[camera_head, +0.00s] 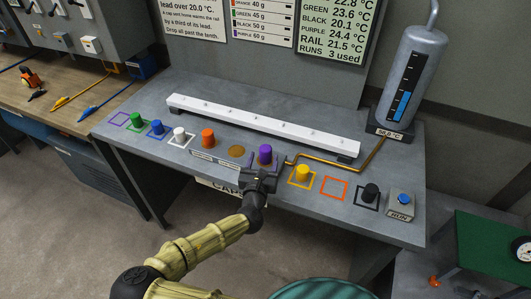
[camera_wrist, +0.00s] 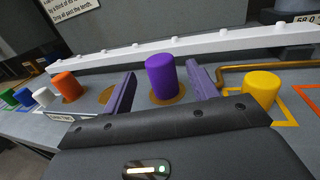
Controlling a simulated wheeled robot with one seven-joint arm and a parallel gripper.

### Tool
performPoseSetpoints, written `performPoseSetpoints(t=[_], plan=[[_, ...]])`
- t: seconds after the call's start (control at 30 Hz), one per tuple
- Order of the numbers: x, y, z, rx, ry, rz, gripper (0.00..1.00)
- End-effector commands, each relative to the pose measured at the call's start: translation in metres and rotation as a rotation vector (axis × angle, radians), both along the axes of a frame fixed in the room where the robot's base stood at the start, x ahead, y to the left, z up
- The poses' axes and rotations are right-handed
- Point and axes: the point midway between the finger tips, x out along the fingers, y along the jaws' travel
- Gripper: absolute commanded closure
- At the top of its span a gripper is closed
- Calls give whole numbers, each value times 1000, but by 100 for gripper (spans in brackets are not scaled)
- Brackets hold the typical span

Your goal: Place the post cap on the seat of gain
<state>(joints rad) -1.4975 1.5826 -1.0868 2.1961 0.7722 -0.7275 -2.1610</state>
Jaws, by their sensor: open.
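The purple cap (camera_head: 265,154) stands upright on a brown round seat, whose rim shows in the wrist view (camera_wrist: 181,98). In the wrist view the purple cap (camera_wrist: 161,76) is between the two purple fingers of my gripper (camera_wrist: 162,88). The fingers are open, with a gap on each side of the cap. In the head view my gripper (camera_head: 264,168) is at the front of the cap. A bare brown seat (camera_head: 236,151) lies left of it. The orange cap (camera_head: 208,137) stands on another brown seat (camera_wrist: 71,99). Small labels lie in front of the seats; their words are too small to read surely.
A white rail (camera_head: 262,124) runs behind the seats. Green (camera_head: 136,119), blue (camera_head: 156,127), white (camera_head: 179,134), yellow (camera_head: 302,173) and black (camera_head: 370,192) caps stand on outlined squares. The purple (camera_head: 118,119) and orange (camera_head: 334,187) squares are empty. A bent copper pipe (camera_head: 338,170) and RUN button (camera_head: 403,200) are at right.

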Motion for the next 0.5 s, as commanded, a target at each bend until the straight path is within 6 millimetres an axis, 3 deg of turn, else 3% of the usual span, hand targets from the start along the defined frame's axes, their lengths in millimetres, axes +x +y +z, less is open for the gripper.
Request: performPoseSetpoints(t=[0.2, 0.5], plan=[[-37, 5, -2, -1, 1, 2, 42], [-53, 7, 0, 0, 0, 0, 42]])
